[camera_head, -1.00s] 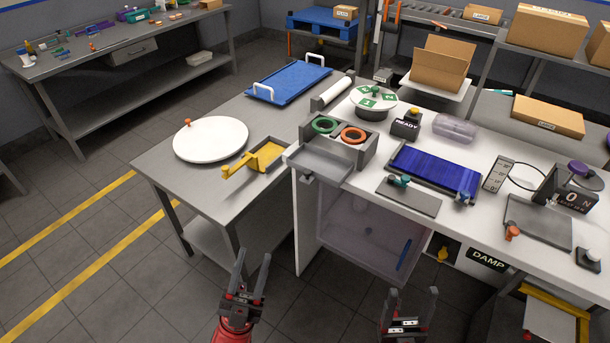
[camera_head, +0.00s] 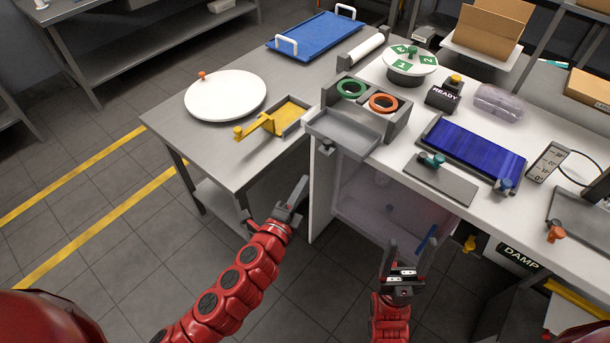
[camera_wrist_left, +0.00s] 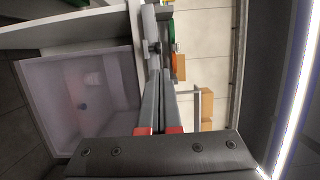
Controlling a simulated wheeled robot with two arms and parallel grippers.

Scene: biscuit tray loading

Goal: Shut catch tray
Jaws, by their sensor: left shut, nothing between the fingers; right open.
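The catch tray (camera_head: 345,134) is a shallow grey tray. It sticks out from the front of the grey unit that holds a green ring (camera_head: 351,88) and an orange ring (camera_head: 383,103). A small dark knob (camera_head: 326,147) is on its front edge. My left gripper (camera_head: 303,188) is shut and empty, below and a little left of the knob, apart from it in the head view. In the left wrist view its closed fingers (camera_wrist_left: 160,82) point toward the grey tray front; contact cannot be told there. My right gripper (camera_head: 404,254) is open and empty, in front of the translucent bin.
The translucent bin (camera_head: 375,200) hangs below the white worktop. A yellow scoop-like tray (camera_head: 290,116) and a white round board (camera_head: 225,95) are on the steel table to the left. A blue panel (camera_head: 472,152) lies right of the rings. The floor in front is clear.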

